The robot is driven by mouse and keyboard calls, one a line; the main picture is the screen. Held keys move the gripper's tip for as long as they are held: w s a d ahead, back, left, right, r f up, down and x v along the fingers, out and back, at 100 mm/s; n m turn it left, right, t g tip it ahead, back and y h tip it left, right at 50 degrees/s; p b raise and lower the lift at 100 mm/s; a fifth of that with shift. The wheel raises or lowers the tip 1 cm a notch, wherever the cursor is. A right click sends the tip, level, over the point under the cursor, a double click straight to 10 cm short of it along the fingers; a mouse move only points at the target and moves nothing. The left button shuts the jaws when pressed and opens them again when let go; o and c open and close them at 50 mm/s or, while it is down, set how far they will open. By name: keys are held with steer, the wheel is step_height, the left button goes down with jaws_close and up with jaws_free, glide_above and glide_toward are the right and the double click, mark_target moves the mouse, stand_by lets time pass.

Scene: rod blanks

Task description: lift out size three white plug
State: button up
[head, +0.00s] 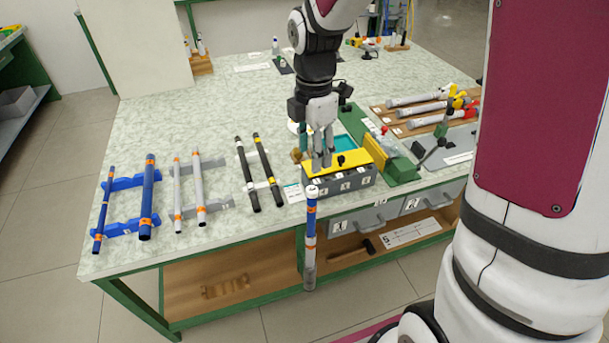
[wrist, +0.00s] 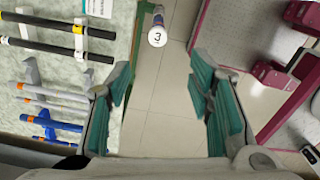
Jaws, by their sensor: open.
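The white plug (head: 312,190) caps the top of an upright blue tube (head: 310,220) with orange bands, at the table's front edge. In the wrist view the plug is a white disc marked 3 (wrist: 157,37), with part of the tube (wrist: 158,14) behind it. My gripper (head: 322,160) hangs above the yellow-topped grey box, behind the plug in the head view. In the wrist view its teal fingers (wrist: 160,85) are spread, with only floor between them. The plug is beyond the fingers, toward the top, and apart from them.
The grey box (head: 340,184) with a yellow top (head: 330,165) stands under my gripper. Black rods (head: 258,172) and grey and blue tubes (head: 150,195) lie on racks at left. A green fixture (head: 400,170) stands at right. Open floor lies before the table.

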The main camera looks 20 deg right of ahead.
glide_above(313, 189)
steer(key=f, duration=0.7)
steer(key=shift+s+a+f, duration=0.15)
steer(key=shift+a+f, duration=0.1)
steer(key=shift+f, duration=0.15)
steer(key=shift+w+d+f, duration=0.15)
steer(key=shift+f, duration=1.2)
steer(key=shift+w+d+f, duration=0.1)
steer(key=shift+f, duration=1.25)
steer(key=c, duration=0.9)
